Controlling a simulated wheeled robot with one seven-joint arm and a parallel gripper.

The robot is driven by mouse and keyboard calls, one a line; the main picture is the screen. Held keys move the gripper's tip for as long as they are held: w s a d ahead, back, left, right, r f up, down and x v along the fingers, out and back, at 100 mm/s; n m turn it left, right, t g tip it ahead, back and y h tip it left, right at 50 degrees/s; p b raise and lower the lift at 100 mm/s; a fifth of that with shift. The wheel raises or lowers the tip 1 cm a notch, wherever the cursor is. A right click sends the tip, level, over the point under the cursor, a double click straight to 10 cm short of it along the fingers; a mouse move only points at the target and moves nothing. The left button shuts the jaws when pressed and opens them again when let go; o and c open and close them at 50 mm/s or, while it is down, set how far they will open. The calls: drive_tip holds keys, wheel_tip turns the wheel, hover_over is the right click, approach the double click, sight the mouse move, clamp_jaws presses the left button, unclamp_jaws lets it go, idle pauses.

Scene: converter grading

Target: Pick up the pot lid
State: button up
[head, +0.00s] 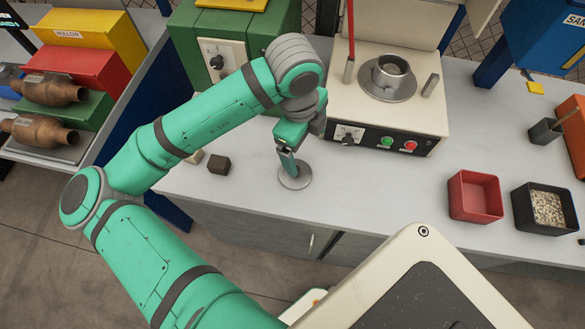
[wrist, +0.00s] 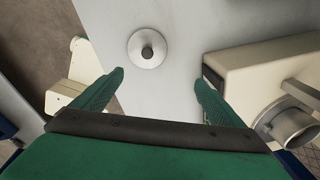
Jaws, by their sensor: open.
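The pot lid (head: 297,183) is a small grey disc lying flat on the grey bench top near its front edge. It also shows in the wrist view (wrist: 138,58), with a dark round knob at its middle. My gripper (head: 287,160) points down over the lid in the head view and hides part of it. In the wrist view my gripper (wrist: 159,77) is open, with nothing between its two green fingers. The lid appears beyond the fingertips there, slightly left of the middle of the gap.
A cream machine (head: 385,110) with a metal cup and buttons stands behind the lid. A dark block (head: 219,164) lies to the left. A red bin (head: 474,197) and a black bin (head: 522,212) of pale pellets stand at right. The bench between the lid and red bin is clear.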

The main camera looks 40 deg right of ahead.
drive_tip(key=a, duration=0.1)
drive_tip(key=w+a+y, duration=0.1)
drive_tip(key=a, duration=0.1)
drive_tip(key=shift+w+f, duration=0.25)
drive_tip(key=shift+f, duration=0.1)
wheel_tip(320, 180, down, 4)
drive_tip(key=shift+s+d+f, duration=0.1)
drive_tip(key=shift+s+f, duration=0.05)
drive_tip(key=shift+f, duration=0.05)
drive_tip(key=shift+s+d+f, duration=0.15)
drive_tip(key=shift+f, duration=0.3)
drive_tip(key=shift+d+f, duration=0.1)
drive_tip(key=shift+f, duration=2.3)
drive_tip(key=c, duration=1.3)
drive_tip(key=shift+r, duration=0.1)
